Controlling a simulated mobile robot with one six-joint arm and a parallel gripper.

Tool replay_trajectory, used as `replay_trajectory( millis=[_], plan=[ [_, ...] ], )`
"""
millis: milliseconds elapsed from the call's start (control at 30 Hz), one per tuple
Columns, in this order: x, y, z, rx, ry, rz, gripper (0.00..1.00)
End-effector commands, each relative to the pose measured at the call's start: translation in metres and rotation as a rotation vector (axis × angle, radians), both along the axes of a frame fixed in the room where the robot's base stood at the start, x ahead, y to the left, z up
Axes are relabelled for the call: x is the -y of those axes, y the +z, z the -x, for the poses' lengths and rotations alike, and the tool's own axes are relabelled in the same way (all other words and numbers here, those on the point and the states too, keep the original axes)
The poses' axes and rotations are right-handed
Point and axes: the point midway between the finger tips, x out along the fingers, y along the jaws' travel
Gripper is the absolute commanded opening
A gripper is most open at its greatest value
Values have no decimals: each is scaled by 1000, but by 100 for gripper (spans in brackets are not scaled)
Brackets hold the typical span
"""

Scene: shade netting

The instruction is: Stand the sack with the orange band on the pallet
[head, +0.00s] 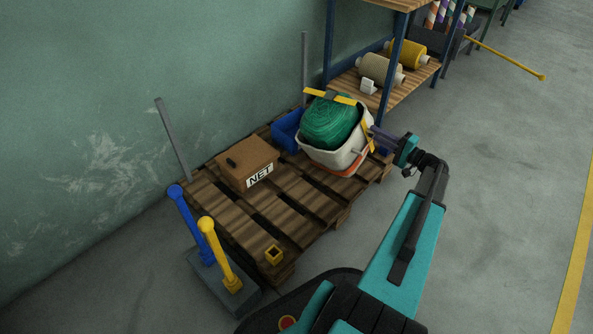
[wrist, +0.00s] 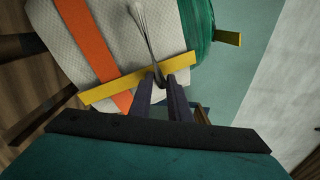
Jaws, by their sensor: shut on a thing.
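The white sack (head: 323,153) with the orange band (head: 347,171) is over the far right end of the wooden pallet (head: 300,207). It leans, and green netting (head: 330,121) bulges from its top. I cannot tell whether its bottom touches the boards. My gripper (head: 373,136) reaches in from the right and is shut on the sack's side. In the wrist view, my fingers (wrist: 162,79) meet at a yellow strip (wrist: 115,86) and a pale gathered fold. The sack's white cloth (wrist: 81,60) and orange band (wrist: 92,50) fill the upper left there.
A brown box marked NET (head: 247,165) and a blue crate (head: 287,131) are on the pallet left of the sack. A small yellow square piece (head: 274,254) is at the near corner. Blue and yellow posts (head: 220,258) stand at the front left. A shelf (head: 393,93) stands behind.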

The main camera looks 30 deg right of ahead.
Motion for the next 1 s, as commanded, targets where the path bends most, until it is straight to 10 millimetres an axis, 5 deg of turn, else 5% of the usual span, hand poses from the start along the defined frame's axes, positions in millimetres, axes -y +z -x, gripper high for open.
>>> replay_trajectory(
  millis=[367,567,1000],
  plan=[
    [-6,7,1,16,21,-92,0],
    [-26,12,12,21,45,-156,0],
    [-64,-13,73,34,32,-275,0]
  ],
)
